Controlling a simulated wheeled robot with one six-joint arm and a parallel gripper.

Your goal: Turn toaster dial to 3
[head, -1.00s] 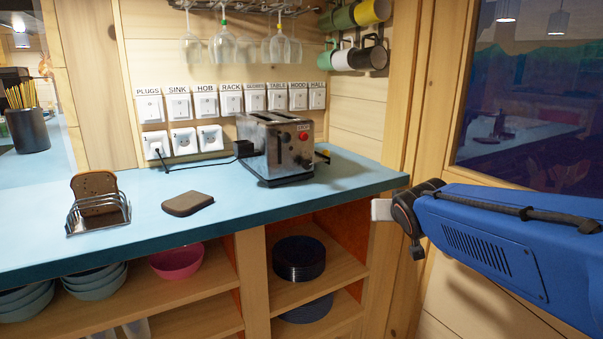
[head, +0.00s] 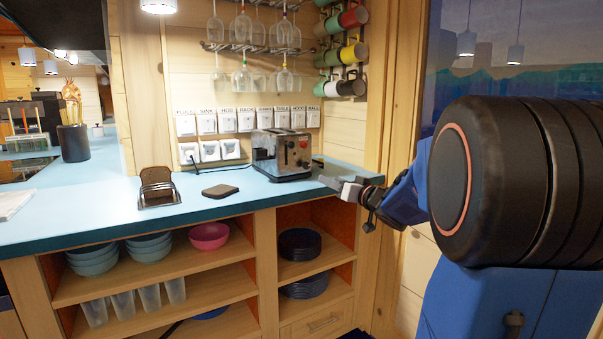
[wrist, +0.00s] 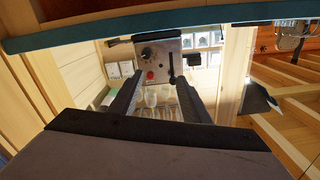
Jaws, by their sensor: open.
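The metal toaster (head: 292,162) stands on the blue counter, its control face turned right towards my gripper. In the wrist view, where the scene appears upside down, the toaster face (wrist: 160,48) shows a dark round dial (wrist: 149,53), a red button (wrist: 150,75) and a dark lever (wrist: 171,68). The dial's setting is too small to read. My gripper (head: 334,183) is open and empty, to the right of the toaster and apart from it. In the wrist view the toaster face lies ahead between my gripper's fingers (wrist: 159,78).
A toast rack (head: 159,193) holding bread and a loose dark slice (head: 220,191) are on the blue counter (head: 100,212), left of the toaster. Labelled switches (head: 246,121) line the wall behind. Glasses and mugs (head: 342,55) hang above. A wooden wall and window are at the right.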

